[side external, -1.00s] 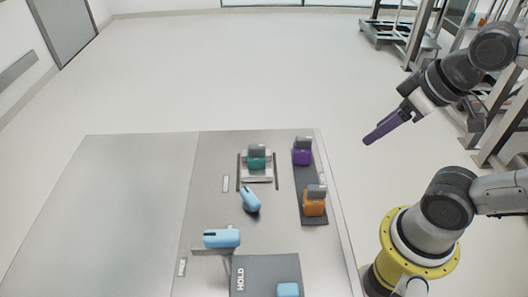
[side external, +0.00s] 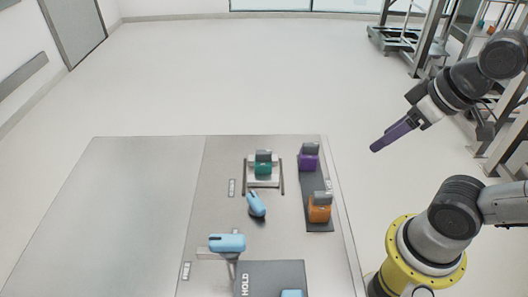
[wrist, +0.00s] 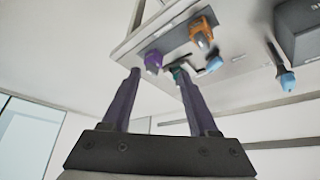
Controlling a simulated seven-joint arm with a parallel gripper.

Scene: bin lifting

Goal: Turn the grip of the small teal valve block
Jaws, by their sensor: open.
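The small teal valve block (side external: 263,168) has a grey grip (side external: 263,155) on top and sits in a pale fixture between two dark rails on the table. In the wrist view the teal block (wrist: 179,73) shows small, partly hidden by a finger. My gripper (side external: 374,149) has purple fingers and is raised in the air to the right of the table, well apart from the block. In the wrist view my gripper (wrist: 158,75) has its two fingers spread with nothing between them.
A purple block (side external: 308,164) and an orange block (side external: 319,213) stand on a dark strip (side external: 313,187) right of the teal block. Blue pieces (side external: 256,204) (side external: 227,243) lie nearer the camera, by a dark HOLD pad (side external: 272,278). The table's left half (side external: 130,210) is bare.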

